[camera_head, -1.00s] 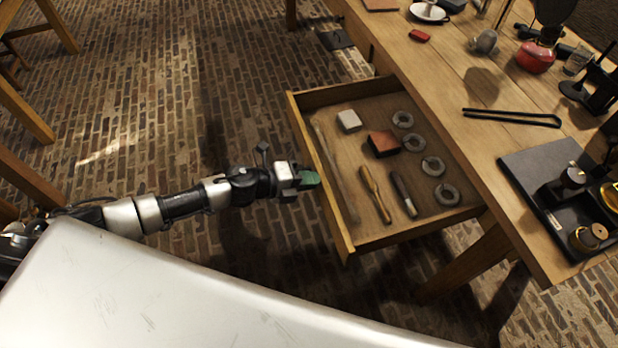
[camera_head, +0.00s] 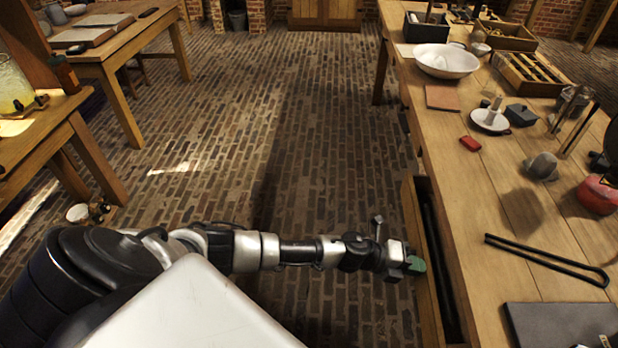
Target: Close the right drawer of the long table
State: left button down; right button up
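The long table (camera_head: 500,215) runs along the right side of the head view. Its drawer (camera_head: 424,290) stands a little out from the table's edge, with a narrow dark gap showing inside; its contents are mostly hidden under the tabletop. My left gripper (camera_head: 414,265), with a green tip, is at the outer face of the drawer front, seemingly touching it. Whether its fingers are open or shut is not clear. My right gripper is not in view.
Black tongs (camera_head: 545,259), a red block (camera_head: 470,143), a white bowl (camera_head: 446,61) and a red flask (camera_head: 598,195) are on the tabletop. The brick floor (camera_head: 290,130) left of the drawer is clear. Other tables (camera_head: 120,50) stand at the left.

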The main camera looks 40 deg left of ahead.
pick_arm(q)
jog(key=w+d, duration=0.1)
jog(key=d, duration=0.1)
jog(key=w+d, duration=0.3)
jog(key=d, duration=0.1)
jog(key=shift+w+d+b, duration=0.2)
jog(key=shift+d+b, duration=0.05)
jog(key=shift+b, duration=0.15)
jog(key=shift+w+d, duration=0.3)
jog(key=shift+d, duration=0.15)
jog(key=shift+r, duration=0.15)
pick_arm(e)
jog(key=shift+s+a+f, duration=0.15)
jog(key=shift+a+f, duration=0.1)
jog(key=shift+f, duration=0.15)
pick_arm(q)
jog(key=shift+r, duration=0.1)
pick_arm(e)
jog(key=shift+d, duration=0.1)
